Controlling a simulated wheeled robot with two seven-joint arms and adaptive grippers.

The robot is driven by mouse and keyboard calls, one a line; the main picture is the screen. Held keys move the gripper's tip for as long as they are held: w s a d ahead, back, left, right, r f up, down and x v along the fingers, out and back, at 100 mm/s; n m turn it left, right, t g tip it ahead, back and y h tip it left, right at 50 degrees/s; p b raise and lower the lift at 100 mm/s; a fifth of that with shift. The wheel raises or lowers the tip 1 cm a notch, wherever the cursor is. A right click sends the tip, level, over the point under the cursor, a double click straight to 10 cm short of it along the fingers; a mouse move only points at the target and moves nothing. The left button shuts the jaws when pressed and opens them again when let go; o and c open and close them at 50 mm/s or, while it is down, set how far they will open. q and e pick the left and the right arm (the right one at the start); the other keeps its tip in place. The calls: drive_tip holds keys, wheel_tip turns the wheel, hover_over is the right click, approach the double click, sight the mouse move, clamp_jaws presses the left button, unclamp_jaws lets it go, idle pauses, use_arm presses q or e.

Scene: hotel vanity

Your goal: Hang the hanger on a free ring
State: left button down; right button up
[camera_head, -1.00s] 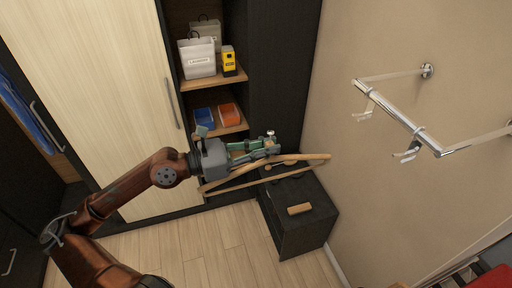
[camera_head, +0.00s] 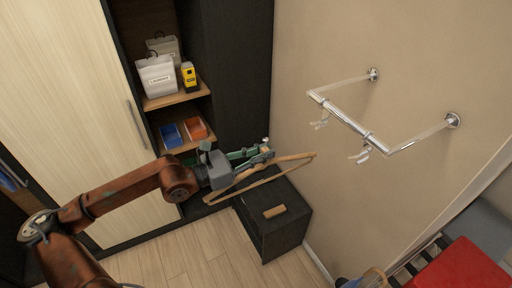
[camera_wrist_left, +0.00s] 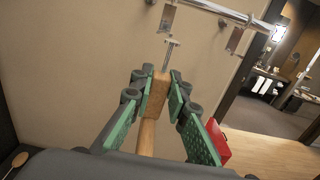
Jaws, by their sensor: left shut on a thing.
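The wooden hanger (camera_head: 293,158) is held by my left gripper (camera_head: 262,152) near its middle, in front of the dark wardrobe and above the low dark cabinet. In the left wrist view, the green-padded fingers (camera_wrist_left: 158,100) are shut around the wooden hanger (camera_wrist_left: 147,135), with a metal hook (camera_wrist_left: 171,50) standing beyond them. The chrome rail (camera_head: 345,119) juts from the wall at right, with two ring pieces (camera_head: 319,124) and (camera_head: 359,154) hanging from it, apart from the hanger. In the wrist view, the rail (camera_wrist_left: 222,11) crosses the top. My right gripper is not in view.
A dark low cabinet (camera_head: 285,232) with a wooden handle stands below the hanger. Shelves at left hold a white bag (camera_head: 157,78), a yellow box (camera_head: 189,75) and blue and orange boxes. A red item (camera_head: 462,270) lies at bottom right. The space between hanger and rail is clear.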

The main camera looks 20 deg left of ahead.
sight(301, 155)
use_arm(q)
drive_tip(key=p+x, duration=0.5)
drive_tip(key=x, duration=0.2)
drive_tip(key=shift+w+d+r, duration=0.15)
drive_tip(key=x, duration=0.4)
drive_tip(key=shift+w+d, duration=0.25)
drive_tip(key=shift+x, duration=1.3)
drive_tip(key=shift+b+x, duration=0.4)
drive_tip(key=shift+x, duration=2.15)
idle(1.2)
drive_tip(key=shift+f+b, duration=0.45)
drive_tip(key=shift+f, duration=0.15)
idle(0.8)
